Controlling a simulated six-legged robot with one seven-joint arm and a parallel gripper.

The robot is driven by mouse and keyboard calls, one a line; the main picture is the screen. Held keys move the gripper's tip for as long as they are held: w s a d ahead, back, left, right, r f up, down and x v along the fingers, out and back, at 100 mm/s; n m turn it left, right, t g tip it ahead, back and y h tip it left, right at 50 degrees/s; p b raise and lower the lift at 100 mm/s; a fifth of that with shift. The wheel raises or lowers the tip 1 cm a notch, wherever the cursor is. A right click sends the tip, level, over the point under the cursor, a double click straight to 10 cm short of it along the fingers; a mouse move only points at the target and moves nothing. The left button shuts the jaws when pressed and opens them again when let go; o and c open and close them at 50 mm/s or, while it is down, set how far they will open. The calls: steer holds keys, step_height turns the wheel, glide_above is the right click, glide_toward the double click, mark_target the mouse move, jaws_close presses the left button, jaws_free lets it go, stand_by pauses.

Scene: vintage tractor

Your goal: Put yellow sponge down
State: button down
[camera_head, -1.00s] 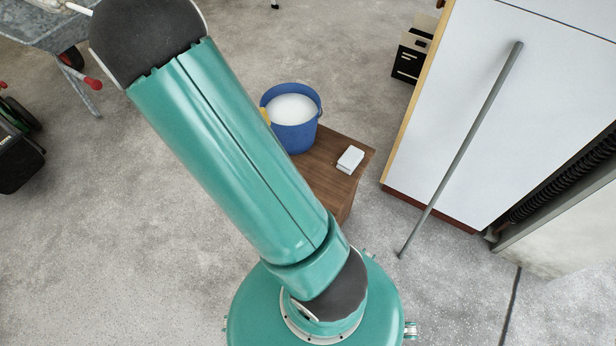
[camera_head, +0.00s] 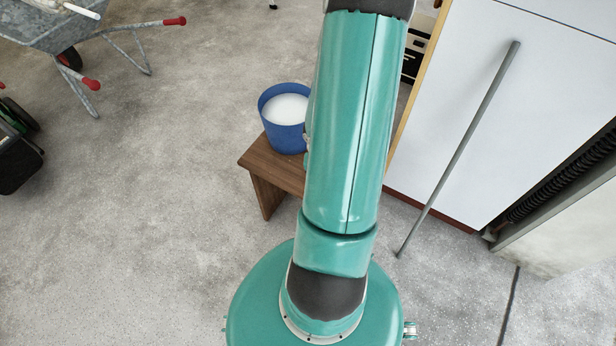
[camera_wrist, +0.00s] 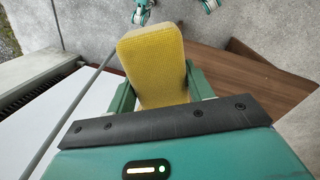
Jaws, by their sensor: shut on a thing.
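The yellow sponge (camera_wrist: 155,62) is held between the two green fingers of my gripper (camera_wrist: 158,88) in the wrist view. My gripper is shut on it. The brown wooden stool (camera_wrist: 245,82) lies below and to the right of the sponge in that view; I cannot tell whether they touch. In the head view the stool (camera_head: 262,162) is partly covered by my arm. My gripper and the sponge are hidden in the head view.
A blue bucket (camera_head: 284,122) of white suds stands on the stool. A white cabinet (camera_head: 500,100) with a grey pole (camera_head: 460,145) leaning on it is at the right. A wheelbarrow (camera_head: 60,30) stands at the upper left.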

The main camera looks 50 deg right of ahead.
steer(key=m+t, duration=0.1)
steer(key=m, duration=0.1)
steer(key=s+d+f+m, duration=0.1)
steer(key=m, duration=0.1)
steer(key=shift+s+d+m+t, duration=0.2)
steer(key=shift+m+t, duration=0.1)
steer(key=shift+t, duration=0.1)
steer(key=shift+s+d+f+m, duration=0.15)
steer(key=shift+d+m, duration=0.3)
steer(key=shift+m, duration=0.25)
steer(key=w+d+f, duration=0.1)
steer(key=w+f, duration=0.1)
steer(key=w, duration=0.2)
steer(key=w+d+f, duration=0.1)
steer(key=w+f, duration=0.2)
steer(key=w, duration=0.1)
steer(key=w+d+f, duration=0.1)
steer(key=w+f, duration=0.2)
steer(key=w, duration=0.1)
steer(key=shift+d, duration=0.1)
steer(key=shift+w+d+f, duration=0.1)
steer(key=shift+w+f, duration=0.3)
steer(key=shift+f, duration=0.1)
steer(key=shift+w+d+f, duration=0.1)
steer(key=shift+w+f, duration=0.1)
steer(key=shift+f, duration=0.7)
steer(key=shift+w+d+f, duration=0.1)
steer(key=shift+w+f, duration=0.1)
steer(key=shift+f, duration=0.65)
steer(key=shift+a, duration=0.1)
